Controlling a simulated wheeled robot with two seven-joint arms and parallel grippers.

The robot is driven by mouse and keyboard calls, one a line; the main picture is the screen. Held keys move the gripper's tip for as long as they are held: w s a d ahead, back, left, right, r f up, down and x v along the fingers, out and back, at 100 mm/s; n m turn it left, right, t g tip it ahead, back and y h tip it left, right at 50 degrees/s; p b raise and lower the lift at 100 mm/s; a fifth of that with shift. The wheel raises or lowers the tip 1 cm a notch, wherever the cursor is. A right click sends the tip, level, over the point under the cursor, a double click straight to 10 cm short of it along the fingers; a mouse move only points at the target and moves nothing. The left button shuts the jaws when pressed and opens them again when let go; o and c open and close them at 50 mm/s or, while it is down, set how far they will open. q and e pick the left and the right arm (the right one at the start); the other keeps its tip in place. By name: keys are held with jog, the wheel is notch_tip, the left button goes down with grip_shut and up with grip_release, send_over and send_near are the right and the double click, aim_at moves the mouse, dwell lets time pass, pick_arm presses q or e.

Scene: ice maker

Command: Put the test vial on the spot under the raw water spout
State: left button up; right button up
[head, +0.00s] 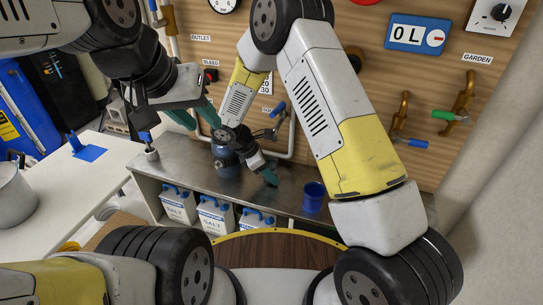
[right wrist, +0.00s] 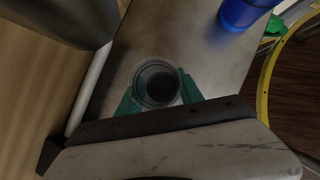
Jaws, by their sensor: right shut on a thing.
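In the right wrist view, a grey, round, open-topped vial (right wrist: 158,84) sits between the teal fingertips of my right gripper (right wrist: 160,98), which is shut on it. The vial is seen from above, over the steel counter. In the head view my right gripper (head: 268,176) is low over the steel counter (head: 290,180), and I cannot make out the vial there. My left gripper (head: 195,114) is open and empty, its teal fingers apart, left of the right forearm. A tap with a blue handle (head: 277,110) is on the wall behind; I cannot read its label.
A blue cup (head: 313,197) stands on the counter right of my right gripper, and shows in the right wrist view (right wrist: 240,12). A blue-grey jar (head: 226,160) stands left of it. Salt jugs (head: 214,215) are below the counter. A pot (head: 14,195) is on the white table.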

jog(key=shift+f, duration=0.1)
jog(key=o, duration=1.1)
jog(key=shift+c, duration=0.2)
jog(key=o, duration=0.4)
jog(key=shift+c, duration=0.2)
